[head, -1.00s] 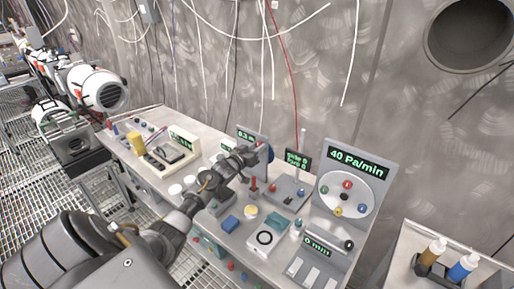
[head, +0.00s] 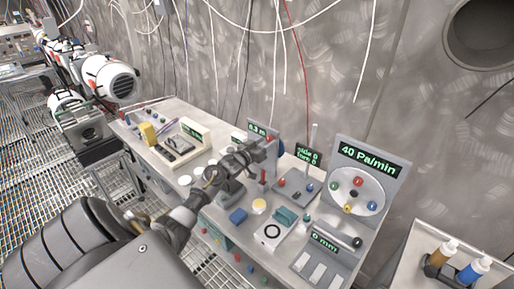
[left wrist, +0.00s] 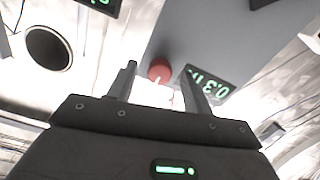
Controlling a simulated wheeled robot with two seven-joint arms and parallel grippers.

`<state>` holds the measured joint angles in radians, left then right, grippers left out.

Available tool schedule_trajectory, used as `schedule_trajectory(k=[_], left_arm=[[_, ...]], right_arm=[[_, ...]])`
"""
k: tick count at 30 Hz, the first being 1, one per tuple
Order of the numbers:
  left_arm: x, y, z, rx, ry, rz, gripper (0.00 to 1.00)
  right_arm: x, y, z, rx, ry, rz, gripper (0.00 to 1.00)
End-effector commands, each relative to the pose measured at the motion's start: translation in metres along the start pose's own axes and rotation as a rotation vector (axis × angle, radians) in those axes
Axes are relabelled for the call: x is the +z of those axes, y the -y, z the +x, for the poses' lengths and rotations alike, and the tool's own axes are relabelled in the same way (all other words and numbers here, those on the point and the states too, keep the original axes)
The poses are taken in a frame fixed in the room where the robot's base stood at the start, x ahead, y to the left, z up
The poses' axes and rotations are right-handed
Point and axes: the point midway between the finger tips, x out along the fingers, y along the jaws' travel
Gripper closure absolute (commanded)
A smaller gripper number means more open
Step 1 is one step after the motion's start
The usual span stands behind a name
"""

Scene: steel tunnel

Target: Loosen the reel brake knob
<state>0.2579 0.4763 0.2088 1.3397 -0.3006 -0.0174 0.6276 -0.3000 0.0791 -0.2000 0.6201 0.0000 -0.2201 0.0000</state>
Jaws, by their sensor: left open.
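A red knob (left wrist: 160,70) shows in the left wrist view between the open fingers of my left gripper (left wrist: 158,80), on or near a grey panel (left wrist: 225,35) beside a green 0.3 m display (left wrist: 205,84). I cannot tell whether the fingers touch the knob. In the head view my left gripper (head: 266,147) reaches over the bench, just in front of the panel with the 0.3 m display (head: 257,130). The gripper hides much of that panel, and its knob is hard to make out there. My right gripper is not in view.
The bench (head: 185,113) holds several small devices. A side table (head: 427,237) holds bottles. The wall is close behind.

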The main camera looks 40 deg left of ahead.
Motion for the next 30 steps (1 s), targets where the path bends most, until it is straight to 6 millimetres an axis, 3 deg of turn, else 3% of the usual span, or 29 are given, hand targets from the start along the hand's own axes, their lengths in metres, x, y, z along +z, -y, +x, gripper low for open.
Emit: schedule_trajectory(k=[6, 13, 18, 30], left_arm=[[0.004, 0.000, -0.044, 0.000, 0.002, 0.002, 0.50], [0.003, 0.001, -0.081, -0.001, 0.002, 0.000, 0.50], [0.000, 0.000, -0.091, -0.001, 0.000, 0.000, 0.50], [0.000, 0.001, -0.092, -0.001, 0.000, -0.001, 0.50]], right_arm=[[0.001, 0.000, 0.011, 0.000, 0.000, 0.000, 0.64], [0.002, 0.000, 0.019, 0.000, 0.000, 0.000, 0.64], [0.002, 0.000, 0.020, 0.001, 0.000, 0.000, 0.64], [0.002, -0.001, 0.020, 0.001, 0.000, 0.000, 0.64]])
